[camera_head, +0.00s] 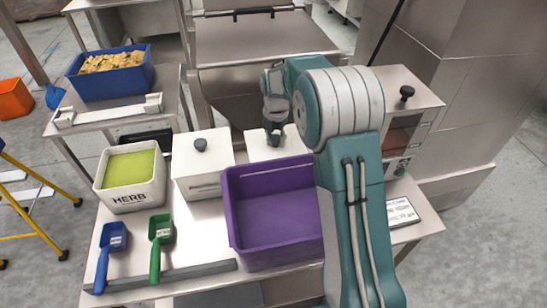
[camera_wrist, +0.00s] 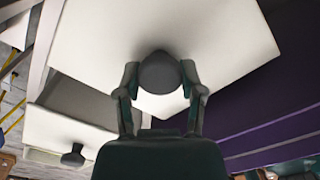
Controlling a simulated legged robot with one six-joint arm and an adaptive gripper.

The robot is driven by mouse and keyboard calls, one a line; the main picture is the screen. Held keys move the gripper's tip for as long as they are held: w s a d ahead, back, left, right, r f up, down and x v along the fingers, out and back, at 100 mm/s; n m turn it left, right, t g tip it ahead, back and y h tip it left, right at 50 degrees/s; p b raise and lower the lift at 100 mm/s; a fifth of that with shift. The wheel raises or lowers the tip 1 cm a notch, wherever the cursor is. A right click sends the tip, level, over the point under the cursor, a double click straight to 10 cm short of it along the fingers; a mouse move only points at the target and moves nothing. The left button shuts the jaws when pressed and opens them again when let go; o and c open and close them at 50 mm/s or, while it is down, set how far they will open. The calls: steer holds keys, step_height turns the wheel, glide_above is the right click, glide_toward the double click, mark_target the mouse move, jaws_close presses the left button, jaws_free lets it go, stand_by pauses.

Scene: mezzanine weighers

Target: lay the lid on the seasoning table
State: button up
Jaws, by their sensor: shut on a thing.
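My gripper (camera_wrist: 160,95) is shut on the dark round knob (camera_wrist: 160,72) of a white lid (camera_wrist: 225,40) in the wrist view. The lid's flat top fills the upper middle there. In the head view, my gripper (camera_head: 275,136) points down at the white lid (camera_head: 260,146) behind the purple crate. The crate and my arm hide part of what is below, and I cannot tell whether the lid rests on a box or is raised. The seasoning table (camera_head: 200,228) is the steel-topped table holding the tubs and scoops.
A white box with a dark knob (camera_head: 203,165) stands left of my gripper. A purple crate (camera_head: 270,215) is in front. A green-filled herb tub (camera_head: 131,178), blue scoop (camera_head: 108,250) and green scoop (camera_head: 160,245) are left. A knobbed, windowed unit (camera_head: 405,125) stands right. Little bare tabletop shows.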

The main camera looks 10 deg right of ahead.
step_height(320, 180, down, 8)
stand_by(0.4)
steer(key=o, duration=1.2)
steer(key=shift+r, duration=0.1)
